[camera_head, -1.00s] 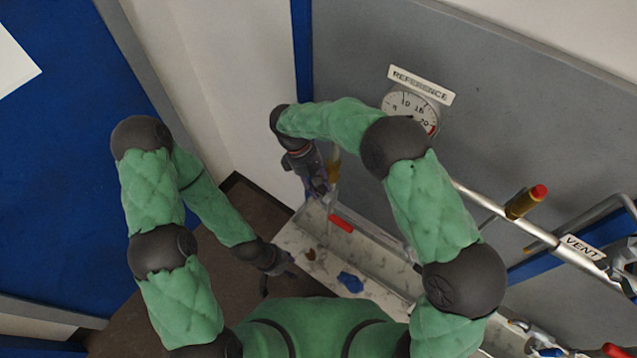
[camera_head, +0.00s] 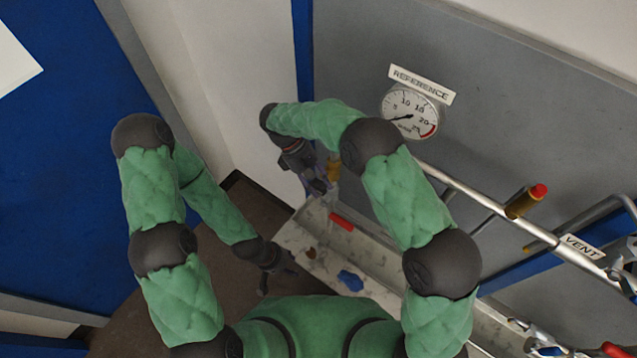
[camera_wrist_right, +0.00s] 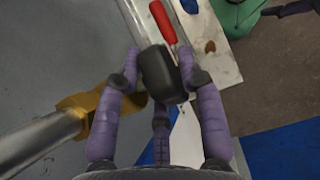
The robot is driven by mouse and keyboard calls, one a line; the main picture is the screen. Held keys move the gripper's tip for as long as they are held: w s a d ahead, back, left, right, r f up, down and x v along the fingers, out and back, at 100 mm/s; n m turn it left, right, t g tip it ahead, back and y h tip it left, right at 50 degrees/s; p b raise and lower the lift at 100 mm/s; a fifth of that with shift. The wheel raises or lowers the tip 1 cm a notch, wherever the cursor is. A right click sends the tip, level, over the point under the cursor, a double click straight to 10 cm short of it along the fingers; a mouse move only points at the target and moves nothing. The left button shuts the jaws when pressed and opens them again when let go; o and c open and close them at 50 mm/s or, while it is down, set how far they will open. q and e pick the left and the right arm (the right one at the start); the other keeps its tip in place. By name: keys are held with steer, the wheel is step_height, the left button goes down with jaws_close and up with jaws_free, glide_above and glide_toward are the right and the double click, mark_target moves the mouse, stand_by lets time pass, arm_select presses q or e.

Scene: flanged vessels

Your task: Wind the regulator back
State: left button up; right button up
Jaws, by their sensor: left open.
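The regulator has a brass body (camera_wrist_right: 88,108) on a pale pipe and a dark knob (camera_wrist_right: 162,74), seen in the right wrist view. My right gripper (camera_wrist_right: 158,62) has its purple fingers on both sides of the knob, apparently closed on it; the far contact is partly hidden. In the head view the brass body (camera_head: 334,167) shows beside my right gripper (camera_head: 319,186), and the knob is hidden there. The reference gauge (camera_head: 410,110) is in clear view, its needle pointing left near the low end. My left gripper (camera_head: 278,280) is open and empty, low beside the tray.
A pale tray (camera_head: 318,216) runs along the panel below, holding a red-handled tool (camera_head: 341,222) and a blue item (camera_head: 350,280). A pipe with a red-tipped brass valve (camera_head: 525,202) and a vent label (camera_head: 582,248) lie to the right. Floor is clear at lower left.

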steer(key=shift+o, duration=0.7)
steer(key=shift+r, duration=0.1)
steer(key=v, duration=1.2)
steer(key=shift+a, duration=0.1)
